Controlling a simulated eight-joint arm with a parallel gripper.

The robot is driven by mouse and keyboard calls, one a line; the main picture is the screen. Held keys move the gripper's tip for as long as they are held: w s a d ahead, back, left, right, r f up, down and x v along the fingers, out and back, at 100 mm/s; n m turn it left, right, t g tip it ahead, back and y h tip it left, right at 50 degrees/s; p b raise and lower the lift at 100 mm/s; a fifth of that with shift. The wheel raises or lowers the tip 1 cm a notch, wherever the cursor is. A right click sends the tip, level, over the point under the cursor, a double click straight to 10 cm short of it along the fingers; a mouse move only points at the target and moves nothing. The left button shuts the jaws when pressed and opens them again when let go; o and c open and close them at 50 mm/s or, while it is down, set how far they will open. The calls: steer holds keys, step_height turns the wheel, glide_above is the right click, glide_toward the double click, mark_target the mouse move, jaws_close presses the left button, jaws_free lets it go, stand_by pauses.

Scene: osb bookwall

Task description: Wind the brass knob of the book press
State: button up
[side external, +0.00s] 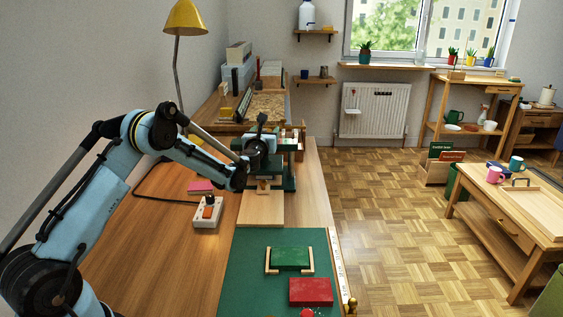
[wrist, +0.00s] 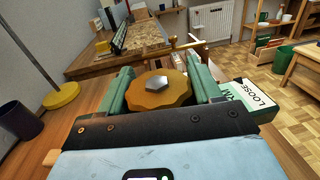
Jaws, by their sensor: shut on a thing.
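The book press (side external: 289,165) is a green frame on the bench, with a pale wooden board (side external: 262,210) in front of it. My gripper (side external: 262,147) is at the press in the side view and hides most of its upper part. In the wrist view, the brass knob (wrist: 158,98) is round with a scalloped edge and a grey hexagonal centre. My gripper (wrist: 160,82) has a green finger on each side of the knob and is shut on it. A label reading "LOOSE" (wrist: 258,95) shows to the right, its other word partly cut off.
A green mat (side external: 243,260) with a green book (side external: 291,257) and a red book (side external: 311,291) lies at the front. A white box with an orange switch (side external: 207,212) and a pink block (side external: 200,186) are left of the press. A yellow lamp (side external: 185,18) stands behind.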

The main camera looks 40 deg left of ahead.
stand_by(0.3)
steer(key=o, duration=1)
steer(key=shift+c, duration=0.2)
steer(key=v, duration=1.2)
steer(key=shift+s+d, duration=0.1)
steer(key=shift+s, duration=0.05)
